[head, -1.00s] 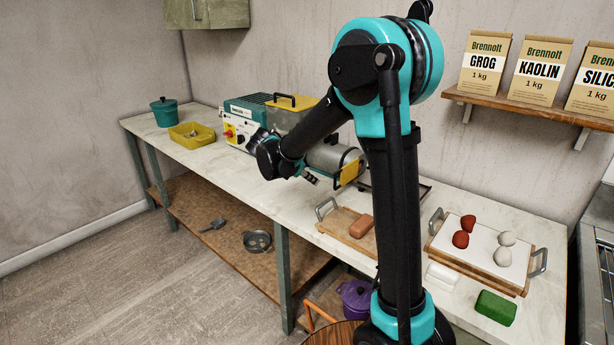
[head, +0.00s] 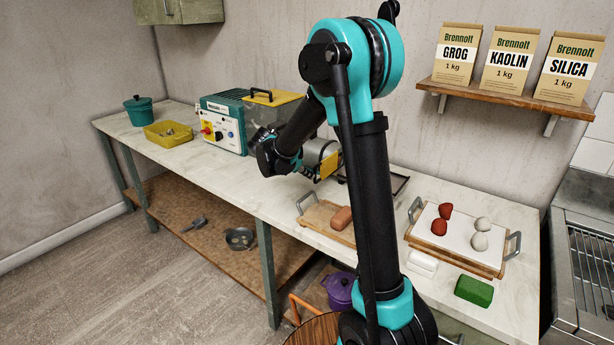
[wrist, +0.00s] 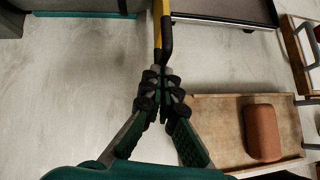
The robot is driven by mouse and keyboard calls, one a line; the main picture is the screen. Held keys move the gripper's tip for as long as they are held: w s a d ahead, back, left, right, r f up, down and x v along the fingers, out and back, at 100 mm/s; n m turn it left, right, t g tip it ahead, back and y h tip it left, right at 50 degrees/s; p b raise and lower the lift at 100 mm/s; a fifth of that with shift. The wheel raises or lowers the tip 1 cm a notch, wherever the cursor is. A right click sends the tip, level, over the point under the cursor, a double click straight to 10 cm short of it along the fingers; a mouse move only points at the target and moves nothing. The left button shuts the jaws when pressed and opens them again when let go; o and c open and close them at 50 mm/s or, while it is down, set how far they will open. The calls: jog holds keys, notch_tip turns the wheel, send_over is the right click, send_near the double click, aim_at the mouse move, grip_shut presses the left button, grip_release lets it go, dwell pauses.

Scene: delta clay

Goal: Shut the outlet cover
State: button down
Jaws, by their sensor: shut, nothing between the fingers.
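The outlet cover (head: 330,165) is a yellow plate at the right end of the machine's grey barrel (head: 312,152). In the wrist view the cover (wrist: 157,14) shows nearly edge-on at the top, with a dark tip towards me. My gripper (wrist: 162,72) is shut and empty, its fingertips just below that tip; I cannot tell whether they touch. In the head view my gripper (head: 311,176) is just left of the cover, partly hidden by my arm. How far the cover stands from the outlet is unclear.
The machine's control box (head: 222,128) stands left of the barrel. A wooden board (wrist: 218,125) with a terracotta block (wrist: 262,132) lies right of my gripper. Further right is a tray (head: 410,238) with red and white lumps. The counter left of my gripper is clear.

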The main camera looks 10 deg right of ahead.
aim_at(324, 168)
jog(key=w+d, duration=0.5)
jog(key=shift+w+d+r, duration=0.1)
jog(key=shift+w+d, duration=0.2)
jog(key=shift+w, duration=0.05)
